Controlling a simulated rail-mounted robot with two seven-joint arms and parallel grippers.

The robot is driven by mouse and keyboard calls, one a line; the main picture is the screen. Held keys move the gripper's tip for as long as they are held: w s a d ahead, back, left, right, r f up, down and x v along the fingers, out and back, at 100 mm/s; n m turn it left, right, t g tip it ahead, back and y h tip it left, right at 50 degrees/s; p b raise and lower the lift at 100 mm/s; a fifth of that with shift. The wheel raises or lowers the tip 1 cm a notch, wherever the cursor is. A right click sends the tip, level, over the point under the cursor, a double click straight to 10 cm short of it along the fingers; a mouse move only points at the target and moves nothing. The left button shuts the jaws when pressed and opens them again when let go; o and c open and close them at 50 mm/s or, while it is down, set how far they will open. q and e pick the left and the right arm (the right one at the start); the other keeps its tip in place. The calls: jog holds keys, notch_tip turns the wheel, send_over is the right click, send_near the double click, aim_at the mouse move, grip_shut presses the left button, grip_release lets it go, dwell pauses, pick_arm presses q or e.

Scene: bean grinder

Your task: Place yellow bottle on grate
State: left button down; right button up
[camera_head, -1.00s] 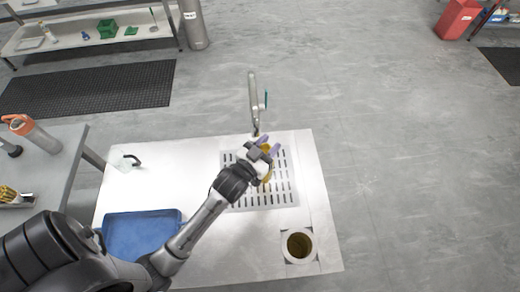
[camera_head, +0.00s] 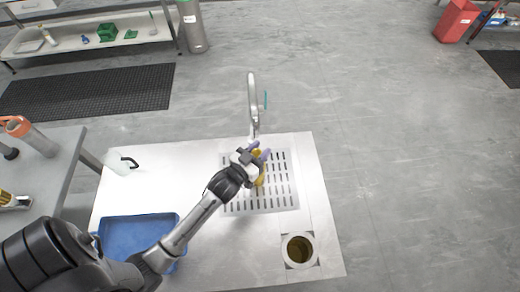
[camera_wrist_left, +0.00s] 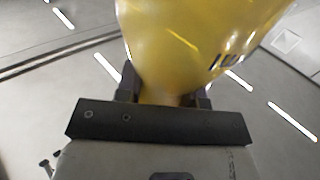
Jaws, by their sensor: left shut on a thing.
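My left gripper (camera_head: 257,154) is over the grate in the head view. It is shut on the yellow bottle (camera_head: 261,176), which is partly hidden behind the gripper. In the left wrist view the bottle (camera_wrist_left: 190,45) fills the top middle, between the two dark fingers of the gripper (camera_wrist_left: 165,92). The slotted grate (camera_head: 283,188) is a light panel set in the white counter. The bottle appears over the grate's upper middle; I cannot tell whether it touches the grate. My right gripper is not in view.
A tall faucet (camera_head: 252,100) stands behind the grate. A blue tray (camera_head: 135,232) lies at the counter's left front, and a round hole (camera_head: 299,249) is at the right front. A white pitcher (camera_head: 118,163) stands at the left. The white counter (camera_head: 185,170) is bare left of the grate.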

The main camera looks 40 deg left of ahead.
pick_arm(q)
jog(key=c, duration=0.7)
grip_release()
jog(key=shift+f, duration=0.1)
jog(key=shift+c, duration=0.2)
jog(key=s+d+f+g, duration=0.1)
jog(key=s+g, duration=0.3)
jog(key=s, duration=0.4)
jog(key=s+d+f+m+g, duration=0.1)
jog(key=s+d+f+g, duration=0.1)
jog(key=s+g, duration=0.3)
jog(key=s+d+f+m+g, duration=0.1)
jog(key=s+d+g, duration=0.3)
jog(key=s, duration=0.9)
jog(key=shift+f+g+h+p, duration=0.4)
jog(key=shift+f+g, duration=0.1)
jog(key=shift+g, duration=0.2)
